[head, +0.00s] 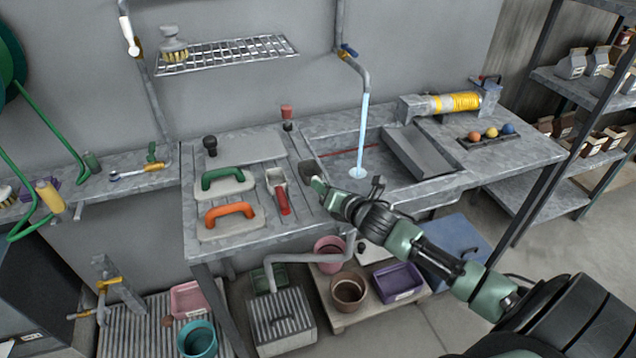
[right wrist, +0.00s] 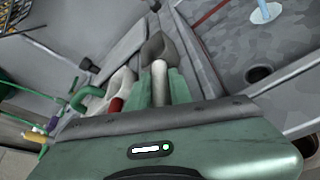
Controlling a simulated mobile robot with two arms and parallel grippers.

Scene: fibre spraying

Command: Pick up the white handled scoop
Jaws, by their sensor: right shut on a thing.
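The white handled scoop shows in the right wrist view (right wrist: 160,82), with its pale handle between my green fingers and its dark grey head beyond the fingertips. In the head view its grey head (head: 308,169) shows just beyond my right gripper (head: 319,186), at the narrow slots in the bench top. My right gripper is shut on the handle, which it mostly hides in the head view. I cannot tell whether the scoop is clear of the bench. My left gripper is not in view.
A red-handled scoop (head: 282,200) lies close by on the left. Green (head: 228,178) and orange (head: 230,212) handled floats sit further left. A sink with running water (head: 361,140) is at the right. Pots and buckets stand below the bench.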

